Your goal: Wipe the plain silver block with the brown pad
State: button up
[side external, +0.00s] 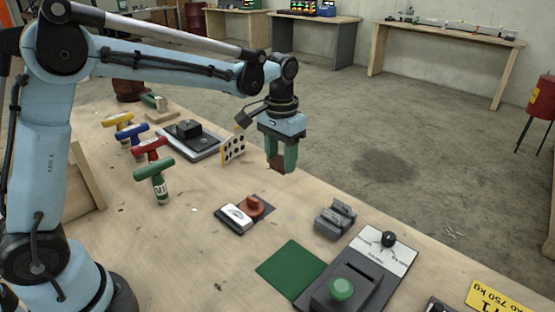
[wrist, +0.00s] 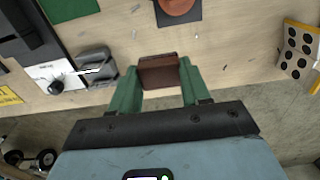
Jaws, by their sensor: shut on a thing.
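My gripper (side external: 281,160) has green fingers and is shut on the brown pad (side external: 277,164), held above the table's far edge. In the wrist view the brown pad (wrist: 158,72) sits squarely between the two fingers of my gripper (wrist: 158,80). A ridged silver-grey block (side external: 335,217) rests on the table, right of and nearer than my gripper; it also shows in the wrist view (wrist: 96,67), left of the fingers. It is apart from the pad. I cannot tell for sure that it is the plain silver block.
A red knob (side external: 254,203) and a white block (side external: 236,217) lie on a dark base. A green mat (side external: 290,268), a dial plate (side external: 385,252) and a green-button box (side external: 341,291) are nearer. A dotted yellow-edged card (side external: 233,147) and T-handles (side external: 153,170) stand left.

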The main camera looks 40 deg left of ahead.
jog(key=o, duration=0.5)
jog(key=c, duration=0.3)
send_over(247, 223)
jog(key=f, duration=0.1)
jog(key=shift+a+f, duration=0.15)
jog(key=shift+f, duration=3.8)
jog(key=shift+a+f, duration=0.2)
jog(key=shift+a, duration=0.85)
jog(key=shift+c, duration=0.5)
jog(key=shift+a, duration=2.3)
jog(key=shift+d+r, duration=0.15)
jog(key=shift+d, duration=3.3)
notch_tip(247, 223, up, 8)
jog(key=shift+a, duration=0.1)
